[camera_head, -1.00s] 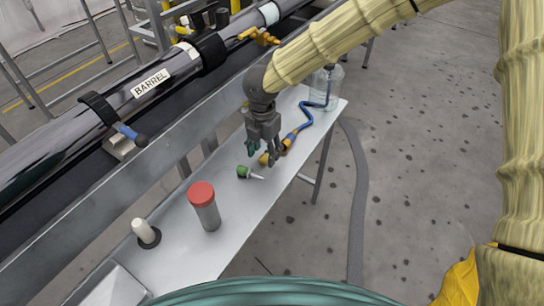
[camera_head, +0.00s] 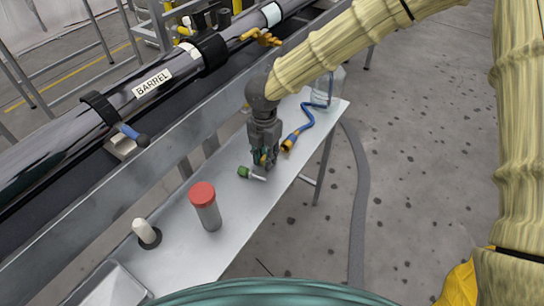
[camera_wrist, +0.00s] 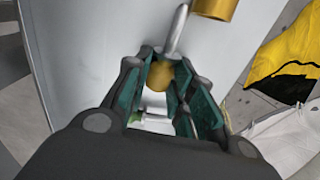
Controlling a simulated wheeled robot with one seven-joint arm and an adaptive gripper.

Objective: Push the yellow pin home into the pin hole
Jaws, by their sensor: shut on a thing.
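My gripper (camera_head: 264,164) is low over the metal bench, fingers down. The wrist view shows its green-padded fingers (camera_wrist: 172,68) shut on the yellow pin (camera_wrist: 160,76). The pin's yellow knob is between the fingers, and a silver shank extends beyond them. In the head view the fingers hide most of the pin. I cannot make out the pin hole in either view.
A green-handled pin (camera_head: 244,172) lies on the bench close to my gripper. A red-capped canister (camera_head: 206,209) and a white peg (camera_head: 141,228) stand nearer. The long barrel (camera_head: 60,140) runs along the left.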

